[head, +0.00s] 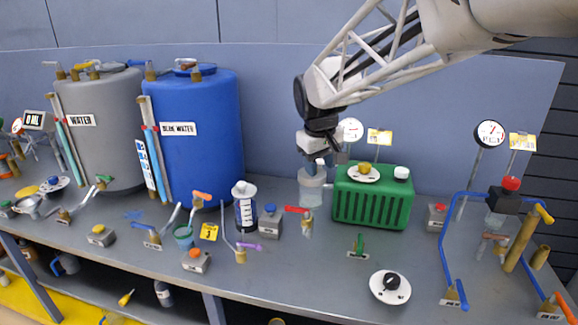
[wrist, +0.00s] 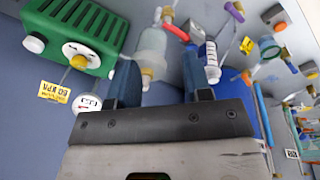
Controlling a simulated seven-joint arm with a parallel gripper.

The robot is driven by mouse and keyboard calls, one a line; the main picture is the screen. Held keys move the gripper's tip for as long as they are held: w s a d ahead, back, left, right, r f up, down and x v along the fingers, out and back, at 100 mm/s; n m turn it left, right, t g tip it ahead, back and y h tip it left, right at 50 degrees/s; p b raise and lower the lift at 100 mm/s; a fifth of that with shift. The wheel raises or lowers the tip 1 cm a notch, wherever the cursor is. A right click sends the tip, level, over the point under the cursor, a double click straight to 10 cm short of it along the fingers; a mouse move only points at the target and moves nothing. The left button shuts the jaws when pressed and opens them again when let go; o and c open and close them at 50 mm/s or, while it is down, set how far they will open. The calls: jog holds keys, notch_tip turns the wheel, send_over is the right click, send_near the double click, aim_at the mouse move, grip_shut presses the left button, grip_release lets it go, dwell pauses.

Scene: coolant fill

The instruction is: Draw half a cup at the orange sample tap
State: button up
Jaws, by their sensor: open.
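The orange sample tap (head: 202,197) sticks out low at the front of the blue tank; its orange handle also shows in the wrist view (wrist: 247,77). A small teal cup (head: 183,237) stands on the bench just in front and to the left of it, and appears in the wrist view (wrist: 269,47). My gripper (head: 318,167) is open, well to the right of the tap and cup, above a clear container (head: 312,190) beside the green canister. In the wrist view the container shows between and beyond my fingers (wrist: 160,78); I cannot tell whether they touch it.
A blue tank (head: 197,110) and a grey tank stand at the back left. A yellow tag (head: 209,231), a black-and-white cylinder (head: 244,205), a purple-handled valve and small button boxes crowd around the cup. The green canister (head: 372,200) stands right of my gripper.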

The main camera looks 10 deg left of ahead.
jog(key=w+a+f+n, duration=0.2)
jog(key=w+a, duration=0.1)
jog(key=a, duration=0.6)
jog(key=w+a+f+n, duration=0.1)
jog(key=w+a+f, duration=0.2)
jog(key=a, duration=0.7)
jog(key=n, duration=0.4)
send_near(203, 194)
jog(key=f, duration=0.1)
jog(key=shift+w+a+f, duration=0.15)
jog(key=shift+w+f, duration=0.25)
jog(key=shift+f, duration=1)
jog(key=shift+w+f, duration=0.25)
jog(key=shift+f, duration=1.05)
jog(key=shift+w+f, duration=0.25)
jog(key=shift+f, duration=1)
grip_shut()
